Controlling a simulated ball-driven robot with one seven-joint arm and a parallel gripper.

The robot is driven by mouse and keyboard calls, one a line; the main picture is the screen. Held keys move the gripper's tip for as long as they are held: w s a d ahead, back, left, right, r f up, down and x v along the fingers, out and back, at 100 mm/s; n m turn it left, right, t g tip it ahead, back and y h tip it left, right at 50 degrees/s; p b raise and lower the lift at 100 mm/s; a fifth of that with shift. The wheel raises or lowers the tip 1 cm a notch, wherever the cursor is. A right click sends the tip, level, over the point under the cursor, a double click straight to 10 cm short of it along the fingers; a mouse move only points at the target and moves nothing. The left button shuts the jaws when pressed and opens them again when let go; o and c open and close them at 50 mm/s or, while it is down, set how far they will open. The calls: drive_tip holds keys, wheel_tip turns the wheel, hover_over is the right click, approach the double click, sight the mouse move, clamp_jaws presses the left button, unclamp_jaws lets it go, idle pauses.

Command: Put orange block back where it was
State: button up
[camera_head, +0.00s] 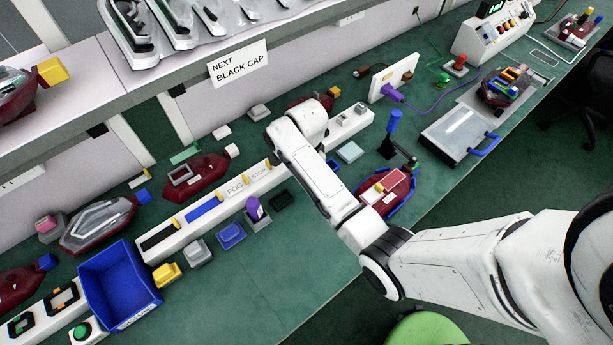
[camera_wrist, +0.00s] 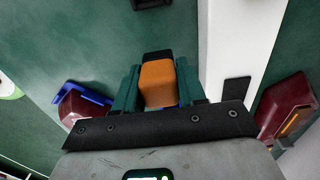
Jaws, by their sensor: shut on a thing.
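In the wrist view, an orange block (camera_wrist: 158,83) sits between the two green fingers of my gripper (camera_wrist: 158,88), which is shut on it. A dark edge shows at the block's far end, and a little blue shows under its near end. A white rail (camera_wrist: 228,45) runs just right of the gripper, with a black patch (camera_wrist: 236,90) on it. In the head view my arm hides the gripper and the block. The rail there (camera_head: 180,228) carries black and blue inserts and FOG and STOP labels.
A dark red lamp in a blue cradle (camera_head: 388,190) is right of my arm, near a blue-handled lever (camera_head: 394,125). A blue bin (camera_head: 117,285) stands at the left. Yellow, grey and blue blocks sit before the rail. The green bench is clear at lower middle.

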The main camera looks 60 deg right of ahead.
drive_tip(key=shift+w+f+p, duration=0.15)
drive_tip(key=shift+f+p, duration=0.15)
drive_tip(key=shift+f, duration=1.35)
drive_tip(key=shift+f, duration=0.15)
drive_tip(key=o, duration=1)
drive_tip(key=shift+o, duration=0.2)
